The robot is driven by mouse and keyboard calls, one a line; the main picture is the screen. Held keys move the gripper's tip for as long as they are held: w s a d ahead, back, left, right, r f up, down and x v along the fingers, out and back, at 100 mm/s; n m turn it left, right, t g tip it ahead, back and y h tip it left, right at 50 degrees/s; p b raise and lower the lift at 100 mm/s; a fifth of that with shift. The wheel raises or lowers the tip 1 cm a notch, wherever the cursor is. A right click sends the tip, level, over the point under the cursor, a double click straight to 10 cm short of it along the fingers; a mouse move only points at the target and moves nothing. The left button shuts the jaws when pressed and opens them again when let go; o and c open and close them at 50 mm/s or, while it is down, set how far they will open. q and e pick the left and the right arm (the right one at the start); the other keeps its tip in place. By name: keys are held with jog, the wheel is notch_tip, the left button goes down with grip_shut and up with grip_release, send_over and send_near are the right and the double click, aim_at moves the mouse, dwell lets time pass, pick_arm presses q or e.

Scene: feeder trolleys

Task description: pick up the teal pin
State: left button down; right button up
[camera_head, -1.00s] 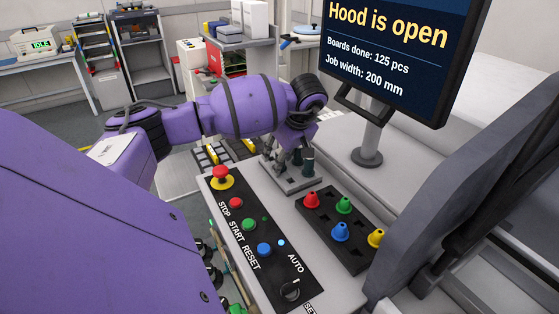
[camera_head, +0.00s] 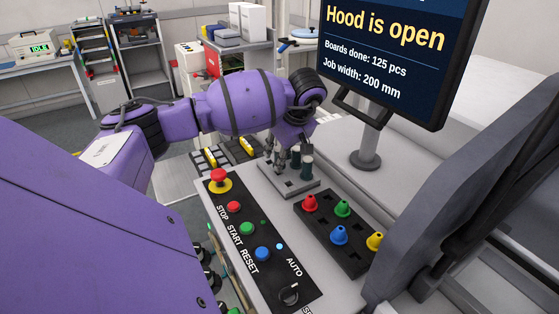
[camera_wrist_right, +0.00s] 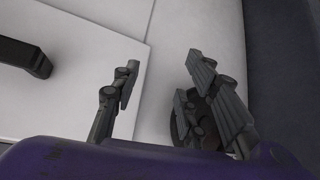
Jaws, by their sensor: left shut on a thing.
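Two dark teal pins show at a grey plate (camera_head: 293,192) at the far end of the control panel in the head view. One teal pin (camera_head: 295,156) is at the fingers of my left gripper (camera_head: 287,160), which is shut on it; the fingers partly hide it. The other pin (camera_head: 307,163) stands upright just to its right. I cannot tell whether the held pin is clear of the plate. My right gripper (camera_wrist_right: 163,66) is open and empty in the right wrist view, its fingers apart over a pale surface.
A black plate (camera_head: 325,233) with red, green, blue and yellow cones lies nearer. The panel (camera_head: 270,272) has a red emergency button (camera_head: 219,181) and coloured buttons. A monitor (camera_head: 385,62) on a stand is right of the left gripper. A dark hood frame (camera_head: 440,190) rises at right.

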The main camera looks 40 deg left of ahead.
pick_arm(q)
jog(key=s+d+r, duration=0.9)
jog(key=s+r, duration=0.1)
jog(key=r, duration=0.1)
jog(key=shift+d+b, duration=0.4)
jog(key=shift+r, duration=0.1)
